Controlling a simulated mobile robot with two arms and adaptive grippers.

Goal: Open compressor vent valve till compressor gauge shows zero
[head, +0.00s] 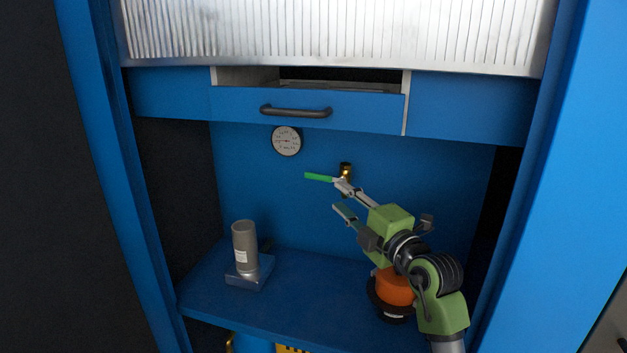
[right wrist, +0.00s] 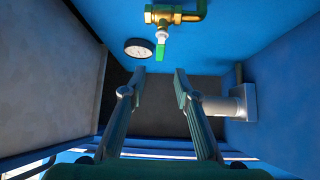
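The vent valve is a brass fitting (head: 345,170) on the blue back wall with a green lever (head: 318,177) pointing left in the head view. The brass valve (right wrist: 163,14) and its green lever (right wrist: 160,50) also show in the right wrist view, beyond the fingertips. The round white gauge (head: 287,141) is up and left of the valve; its needle is too small to read surely. It also shows in the right wrist view (right wrist: 138,48). My right gripper (head: 341,199) is open and empty, just below the lever. My left gripper is out of view.
A grey cylinder on a square base (head: 245,252) stands on the blue shelf (head: 300,296) at left. An orange round thing (head: 393,287) with a black base is partly behind my right arm. A drawer with a dark handle (head: 296,111) is above the gauge. Blue cabinet sides flank the recess.

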